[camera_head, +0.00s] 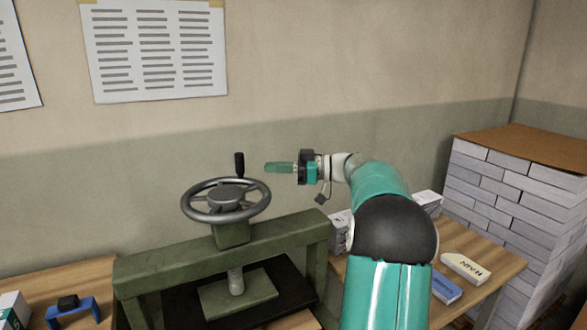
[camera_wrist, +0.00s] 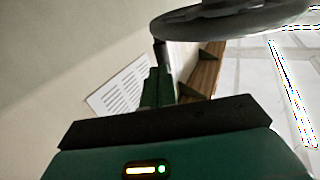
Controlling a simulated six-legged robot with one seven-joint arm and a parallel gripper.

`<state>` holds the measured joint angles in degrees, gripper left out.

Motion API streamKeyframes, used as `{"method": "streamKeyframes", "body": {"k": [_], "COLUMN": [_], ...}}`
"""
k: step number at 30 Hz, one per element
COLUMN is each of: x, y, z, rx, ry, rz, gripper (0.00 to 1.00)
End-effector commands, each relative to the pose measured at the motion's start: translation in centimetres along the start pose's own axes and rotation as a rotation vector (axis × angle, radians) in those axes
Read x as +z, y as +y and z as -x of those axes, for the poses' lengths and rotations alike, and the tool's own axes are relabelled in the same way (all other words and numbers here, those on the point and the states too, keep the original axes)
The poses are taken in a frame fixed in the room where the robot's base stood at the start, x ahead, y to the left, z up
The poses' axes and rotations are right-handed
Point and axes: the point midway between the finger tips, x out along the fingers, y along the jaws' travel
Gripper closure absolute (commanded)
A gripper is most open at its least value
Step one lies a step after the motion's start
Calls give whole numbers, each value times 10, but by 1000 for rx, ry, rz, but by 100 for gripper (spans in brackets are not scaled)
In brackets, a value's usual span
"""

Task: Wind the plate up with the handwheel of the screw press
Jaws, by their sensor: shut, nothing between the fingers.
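The screw press has a grey handwheel (camera_head: 188,204) with an upright black handle (camera_head: 239,163) at the far side of its rim. Below the wheel, the screw (camera_head: 236,281) runs through the green frame (camera_head: 150,268) to a green plate (camera_head: 212,303). Dark material lies under the plate. My gripper (camera_head: 267,167) is shut and empty. Its green fingers point left at the handle, with a small gap in the head view. In the wrist view, the wheel (camera_wrist: 230,20) fills the top, and the dark handle (camera_wrist: 161,52) shows just beyond my fingertips (camera_wrist: 156,70).
A tall stack of white bundles (camera_head: 490,195) stands at right. A table beside the press holds a cream block marked HAIN (camera_head: 468,268) and a blue box (camera_head: 446,289). At left, a blue-and-black object (camera_head: 72,308) lies on a table. Printed sheets (camera_head: 155,50) hang on the wall.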

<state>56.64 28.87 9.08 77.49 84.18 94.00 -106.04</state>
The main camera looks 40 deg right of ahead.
Motion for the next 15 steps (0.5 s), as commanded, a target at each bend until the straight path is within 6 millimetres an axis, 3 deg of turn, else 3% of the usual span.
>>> {"method": "streamKeyframes", "body": {"k": [6,15], "x": [0,0], "y": [-2,-2], "z": [-38,-51], "rx": [-4,-2], "ry": [-1,0], "rz": [1,1], "gripper": [100,100]}}
